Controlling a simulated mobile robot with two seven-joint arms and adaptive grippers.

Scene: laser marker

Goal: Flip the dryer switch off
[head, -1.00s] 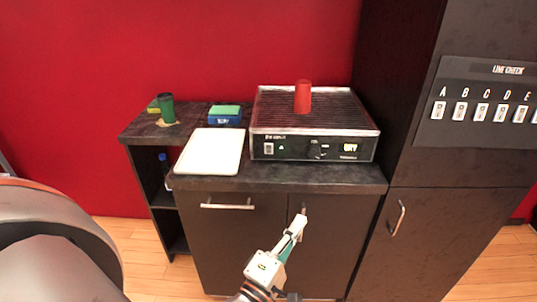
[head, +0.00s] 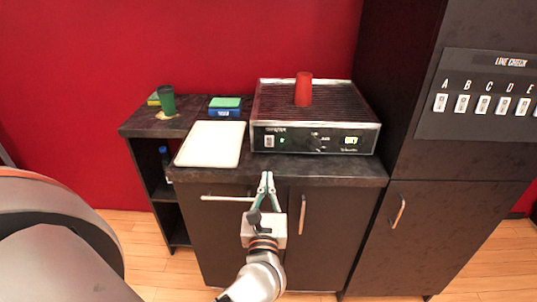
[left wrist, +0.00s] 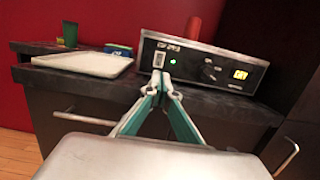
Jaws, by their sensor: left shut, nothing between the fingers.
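The dryer (head: 314,115) is a wide box with a ribbed top, standing on the dark counter against the red wall. Its front panel has a white rocker switch (left wrist: 159,59) at the left end, a lit green light (left wrist: 173,62), a dark knob (left wrist: 209,72) and a lit yellow-green display (left wrist: 240,74). The switch also shows in the head view (head: 269,141). In the left wrist view the tips (left wrist: 160,77) appear just under the switch; contact cannot be told.
A red cup (head: 304,89) stands on the dryer. A white tray (head: 210,144), a blue-and-green box (head: 225,107) and a green cup (head: 167,101) are to its left. Cabinet handles (head: 303,214) stick out below. A tall cabinet with a switch panel (head: 481,94) stands right.

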